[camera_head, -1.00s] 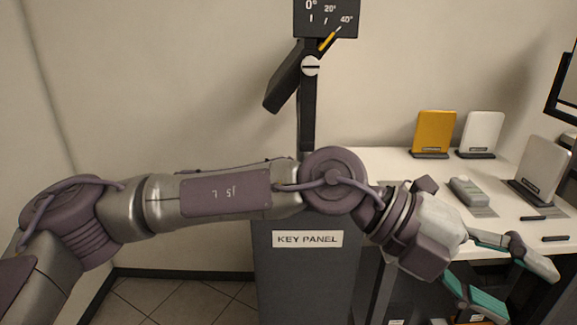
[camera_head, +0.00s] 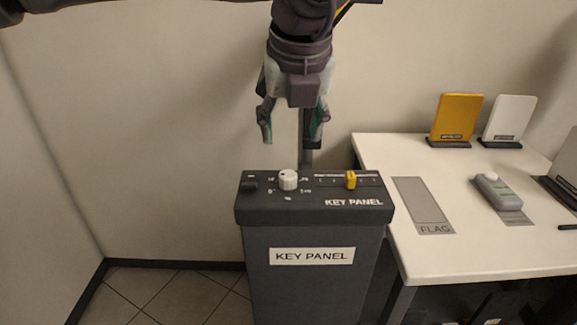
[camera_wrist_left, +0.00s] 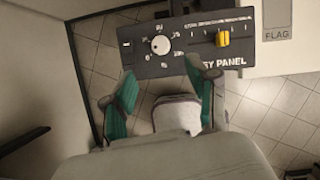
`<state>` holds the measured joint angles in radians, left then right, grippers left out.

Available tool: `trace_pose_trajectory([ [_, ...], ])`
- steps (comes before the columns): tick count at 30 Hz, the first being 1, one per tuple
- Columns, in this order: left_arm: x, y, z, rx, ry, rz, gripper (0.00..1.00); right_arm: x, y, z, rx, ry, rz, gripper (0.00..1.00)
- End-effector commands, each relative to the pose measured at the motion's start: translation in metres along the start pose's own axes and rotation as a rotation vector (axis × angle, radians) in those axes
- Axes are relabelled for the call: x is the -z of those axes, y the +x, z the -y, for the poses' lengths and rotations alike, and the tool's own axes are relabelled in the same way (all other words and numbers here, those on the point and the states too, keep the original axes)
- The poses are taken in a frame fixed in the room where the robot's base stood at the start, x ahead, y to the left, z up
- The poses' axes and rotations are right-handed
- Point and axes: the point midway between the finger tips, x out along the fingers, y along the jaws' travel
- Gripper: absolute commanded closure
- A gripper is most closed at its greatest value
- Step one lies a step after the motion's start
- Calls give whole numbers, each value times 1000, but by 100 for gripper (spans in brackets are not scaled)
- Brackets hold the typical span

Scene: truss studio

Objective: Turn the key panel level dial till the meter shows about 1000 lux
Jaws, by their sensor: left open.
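The key panel box (camera_head: 314,215) is dark grey and labelled KEY PANEL, with a white round dial (camera_head: 288,180) on its top towards the left and a yellow slider (camera_head: 350,180) to the right. My left gripper (camera_head: 293,130) points down above the box with its fingers apart and empty, clear of the dial. In the left wrist view the dial (camera_wrist_left: 160,45) shows beyond the open fingertips, on the panel's face. A grey meter with a white dome (camera_head: 498,192) lies on the white table; its reading is too small to make out. My right gripper is not seen.
The white table (camera_head: 460,235) stands right of the box, with a grey FLAG mat (camera_head: 423,205) on it. A yellow panel (camera_head: 457,118) and a white panel (camera_head: 508,118) stand at its back. A post rises behind the box. Floor left of the box is clear.

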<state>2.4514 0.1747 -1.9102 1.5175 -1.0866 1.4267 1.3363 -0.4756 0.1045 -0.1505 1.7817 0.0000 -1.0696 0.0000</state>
Motion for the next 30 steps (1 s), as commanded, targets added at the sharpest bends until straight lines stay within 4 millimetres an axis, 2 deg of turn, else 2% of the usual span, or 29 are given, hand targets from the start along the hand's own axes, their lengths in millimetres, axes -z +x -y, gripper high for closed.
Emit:
trace_pose_trajectory([
  [1, 1, 13, 0, -2, 2, -4, 41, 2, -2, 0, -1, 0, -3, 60],
  [9, 2, 71, 0, -1, 2, -4, 41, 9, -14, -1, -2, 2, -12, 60],
  [15, 1, 101, 1, 1, 3, -3, 41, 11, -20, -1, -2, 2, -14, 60],
  [21, 1, 113, 1, 2, 3, -3, 41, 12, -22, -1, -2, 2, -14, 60],
  [29, 1, 114, 1, 2, 3, -3, 41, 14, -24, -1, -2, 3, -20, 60],
  [30, 1, 114, 1, 2, 3, -3, 46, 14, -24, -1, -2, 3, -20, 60],
])
